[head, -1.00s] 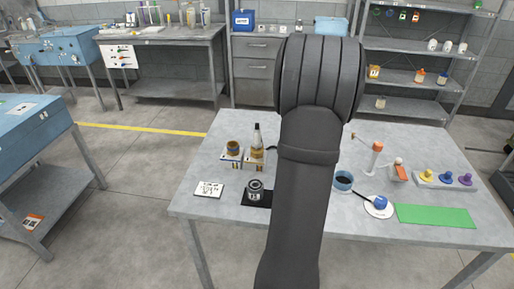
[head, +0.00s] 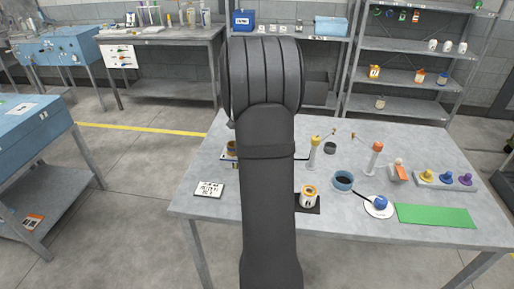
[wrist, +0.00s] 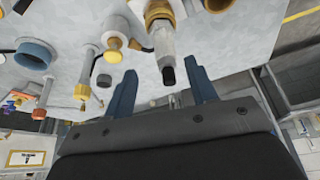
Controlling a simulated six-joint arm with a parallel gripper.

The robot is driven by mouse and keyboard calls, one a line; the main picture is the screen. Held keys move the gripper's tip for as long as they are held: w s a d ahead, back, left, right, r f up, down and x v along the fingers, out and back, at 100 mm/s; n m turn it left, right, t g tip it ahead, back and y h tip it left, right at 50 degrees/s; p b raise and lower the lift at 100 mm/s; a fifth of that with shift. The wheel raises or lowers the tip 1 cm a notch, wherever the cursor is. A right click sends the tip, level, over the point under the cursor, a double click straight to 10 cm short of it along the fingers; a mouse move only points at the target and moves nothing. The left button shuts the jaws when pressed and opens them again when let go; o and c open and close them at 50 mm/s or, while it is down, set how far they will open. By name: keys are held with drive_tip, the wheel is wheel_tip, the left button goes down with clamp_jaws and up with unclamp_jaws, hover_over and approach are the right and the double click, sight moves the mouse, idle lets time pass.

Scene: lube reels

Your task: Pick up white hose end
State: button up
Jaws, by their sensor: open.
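I cannot clearly pick out a white hose end in either view. In the wrist view my gripper (wrist: 163,90) is open and empty, its two blue fingers apart. A bottle-like piece with a grey body and dark tip (wrist: 168,74) shows between and just beyond the fingertips; I cannot tell the exact gap. To its left are a pale post with a yellow cap (wrist: 114,43) and another yellow-ended post (wrist: 83,90). In the head view my arm hides the gripper and part of the table.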

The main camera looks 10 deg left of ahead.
drive_tip(key=x, duration=0.6)
drive_tip(key=a+x, duration=0.1)
drive_tip(key=x, duration=0.1)
drive_tip(key=shift+w+d+f, duration=0.15)
drive_tip(key=shift+w+f, duration=0.1)
drive_tip(key=shift+f, duration=0.15)
drive_tip(key=shift+c, duration=0.4)
clamp_jaws()
